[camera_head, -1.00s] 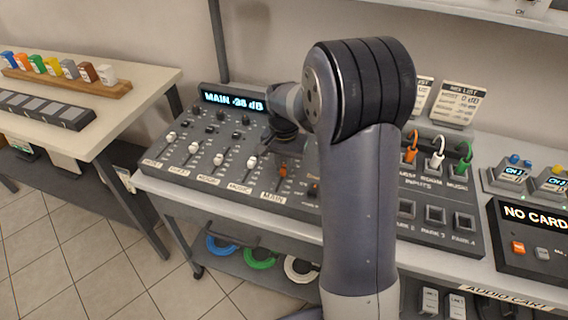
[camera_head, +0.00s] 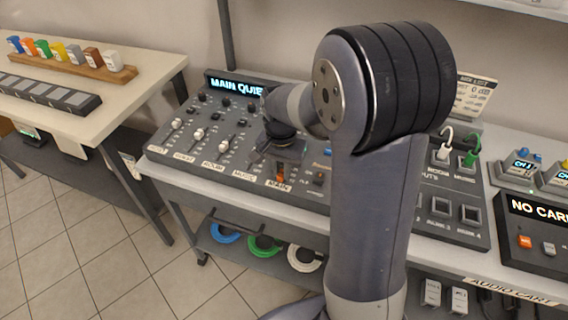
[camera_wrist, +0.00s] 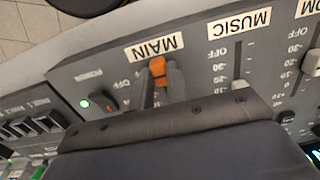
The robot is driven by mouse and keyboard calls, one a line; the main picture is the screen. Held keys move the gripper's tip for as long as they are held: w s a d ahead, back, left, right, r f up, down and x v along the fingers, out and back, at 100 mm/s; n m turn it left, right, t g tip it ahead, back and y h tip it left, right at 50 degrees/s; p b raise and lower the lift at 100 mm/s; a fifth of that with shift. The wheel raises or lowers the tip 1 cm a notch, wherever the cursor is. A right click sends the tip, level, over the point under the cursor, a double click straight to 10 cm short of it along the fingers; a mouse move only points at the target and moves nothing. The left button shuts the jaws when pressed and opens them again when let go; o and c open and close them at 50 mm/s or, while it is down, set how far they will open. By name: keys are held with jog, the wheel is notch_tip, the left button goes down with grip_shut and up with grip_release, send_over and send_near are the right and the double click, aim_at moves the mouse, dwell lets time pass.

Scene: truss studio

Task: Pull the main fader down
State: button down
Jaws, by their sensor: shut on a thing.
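The orange main fader (camera_wrist: 158,68) shows in the wrist view close to the MAIN label (camera_wrist: 154,46), at the label end of its slot. My gripper (camera_wrist: 161,76) has its fingers on either side of the fader cap and is shut on it. In the head view the orange fader (camera_head: 281,176) sits low on the mixer (camera_head: 240,165), just above the MAIN label. My wrist hides part of the panel above it. The display (camera_head: 237,86) reads "MAIN QUIE", with its right end hidden behind my arm.
White channel faders (camera_head: 198,134) stand left of the main fader. A power switch (camera_wrist: 101,101) with a green light is beside it in the wrist view. White and green plugs (camera_head: 470,157) sit in the inputs. A side table (camera_head: 120,100) stands at the left.

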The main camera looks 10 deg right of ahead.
aim_at(281, 174)
jog(key=shift+s, duration=0.1)
jog(key=c, duration=1.4)
grip_release()
jog(key=shift+a, duration=0.1)
jog(key=shift+o, duration=0.2)
notch_tip(281, 174, up, 11)
jog(key=shift+f, duration=0.1)
jog(key=f, duration=1)
jog(key=shift+w+d+f, duration=0.25)
jog(key=shift+w+f, duration=0.15)
jog(key=shift+w+d, duration=0.3)
jog(key=shift+w, duration=0.05)
